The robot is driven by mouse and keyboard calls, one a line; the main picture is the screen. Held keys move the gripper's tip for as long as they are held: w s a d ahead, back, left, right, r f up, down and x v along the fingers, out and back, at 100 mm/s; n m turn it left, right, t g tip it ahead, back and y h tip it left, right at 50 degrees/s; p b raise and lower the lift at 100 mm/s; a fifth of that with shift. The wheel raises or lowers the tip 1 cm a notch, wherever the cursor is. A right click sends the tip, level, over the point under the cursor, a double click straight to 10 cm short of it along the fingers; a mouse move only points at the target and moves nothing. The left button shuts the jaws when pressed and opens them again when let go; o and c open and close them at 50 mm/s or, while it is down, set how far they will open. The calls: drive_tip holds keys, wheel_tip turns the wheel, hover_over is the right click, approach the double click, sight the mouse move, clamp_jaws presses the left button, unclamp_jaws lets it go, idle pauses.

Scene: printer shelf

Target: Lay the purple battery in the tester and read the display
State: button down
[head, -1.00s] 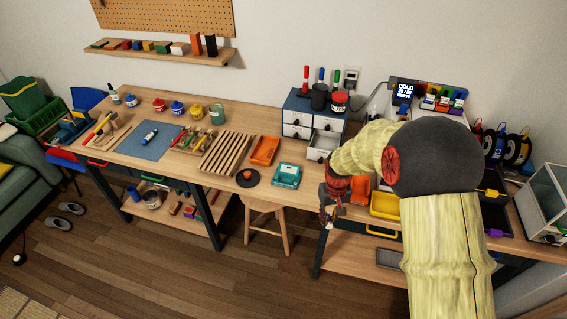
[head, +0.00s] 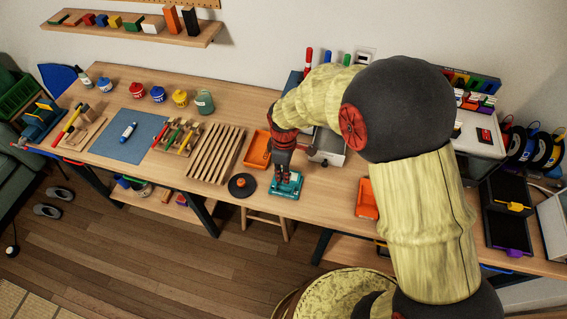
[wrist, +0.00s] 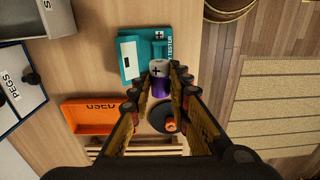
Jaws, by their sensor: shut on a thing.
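The purple battery (wrist: 160,82) is between the fingertips of my gripper (wrist: 160,84) in the wrist view. Its pale end with a plus sign faces the camera. My gripper is shut on it. The teal tester (wrist: 130,58), with its name on the edge and a small pale display window, lies just beyond the battery. In the head view, my gripper (head: 282,168) is over the tester (head: 287,188) on the table. Whether the battery touches the tester I cannot tell. The display reading is not legible.
An orange tray marked USED (wrist: 90,104) lies beside the tester. A black disc with an orange knob (head: 242,186) is on its left, and a slatted wooden rack (head: 216,155) further left. An open drawer (head: 327,147) is at the back right. Bare tabletop (head: 325,190) lies right of the tester.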

idle(0.3)
drive_tip(key=shift+s+f, duration=0.1)
drive_tip(key=shift+f, duration=0.3)
drive_tip(key=shift+f+b, duration=1.35)
drive_tip(key=shift+f, duration=0.75)
drive_tip(key=shift+f, duration=0.2)
drive_tip(key=shift+f, duration=0.3)
drive_tip(key=shift+f+b, duration=0.3)
drive_tip(key=shift+f, duration=0.3)
drive_tip(key=shift+f, duration=0.2)
idle(0.5)
